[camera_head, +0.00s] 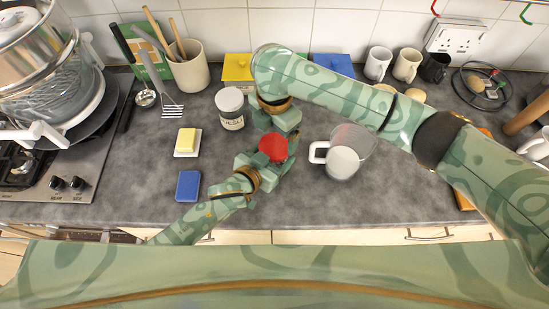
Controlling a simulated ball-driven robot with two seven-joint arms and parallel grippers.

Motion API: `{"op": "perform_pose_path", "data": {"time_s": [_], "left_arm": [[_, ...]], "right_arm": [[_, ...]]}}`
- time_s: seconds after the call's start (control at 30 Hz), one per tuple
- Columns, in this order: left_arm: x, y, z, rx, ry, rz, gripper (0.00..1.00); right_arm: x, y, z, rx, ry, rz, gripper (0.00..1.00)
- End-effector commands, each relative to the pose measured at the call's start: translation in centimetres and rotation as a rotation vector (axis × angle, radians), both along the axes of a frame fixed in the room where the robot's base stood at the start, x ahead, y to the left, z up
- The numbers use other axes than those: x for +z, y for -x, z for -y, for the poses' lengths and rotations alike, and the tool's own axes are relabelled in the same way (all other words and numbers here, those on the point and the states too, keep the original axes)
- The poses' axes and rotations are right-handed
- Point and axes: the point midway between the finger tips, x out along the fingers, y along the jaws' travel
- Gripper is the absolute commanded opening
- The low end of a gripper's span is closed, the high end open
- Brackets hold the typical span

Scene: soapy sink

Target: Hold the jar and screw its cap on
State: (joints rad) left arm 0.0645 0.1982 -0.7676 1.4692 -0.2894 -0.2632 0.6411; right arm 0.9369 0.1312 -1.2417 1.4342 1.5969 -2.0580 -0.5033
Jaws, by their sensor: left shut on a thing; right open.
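A round red cap (273,146) shows near the middle of the counter, seen from above. My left gripper (264,163) reaches in low from the front and is shut around what is directly under the red cap. I take this to be the jar, but its body is mostly hidden by the fingers and the cap. I cannot tell how tightly the cap sits. My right gripper (279,127) is open, its fingers spread just above and behind the red cap, and it seems empty.
A labelled pale canister (231,110) stands close on the left. A clear jug (352,150) and a white mug (341,162) stand on the right. A yellow block on a dish (187,142) and a blue sponge (188,186) lie left. The front counter is mostly free.

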Motion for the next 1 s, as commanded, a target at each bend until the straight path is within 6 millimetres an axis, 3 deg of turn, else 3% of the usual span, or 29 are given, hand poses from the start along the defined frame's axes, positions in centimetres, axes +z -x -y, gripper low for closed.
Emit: {"op": "perform_pose_path", "data": {"time_s": [0.3, 0.67, 0.83, 0.87, 1.0], "left_arm": [[0.0, 0.0, 0.0, 0.0, -0.001, 0.0, 0.07], [0.0, 0.0, 0.0, 0.0, -0.001, -0.001, 0.07], [0.0, 0.0, 0.0, 0.0, -0.001, -0.001, 0.07], [0.0, 0.0, 0.0, 0.0, -0.001, -0.001, 0.07], [0.0, 0.0, 0.0, 0.0, -0.001, 0.0, 0.07]], "right_arm": [[-4.0, 0.0, 0.0, 0.0, 0.0, -0.001, 0.89], [-4.5, 0.0, 0.0, 0.001, 0.0, 0.001, 0.89], [-4.5, 0.0, 0.0, 0.001, 0.0, 0.001, 0.47], [-4.5, 0.0, 0.0, 0.001, -0.001, 0.001, 0.43], [-4.5, 0.0, 0.0, 0.001, 0.0, 0.001, 0.43]]}}
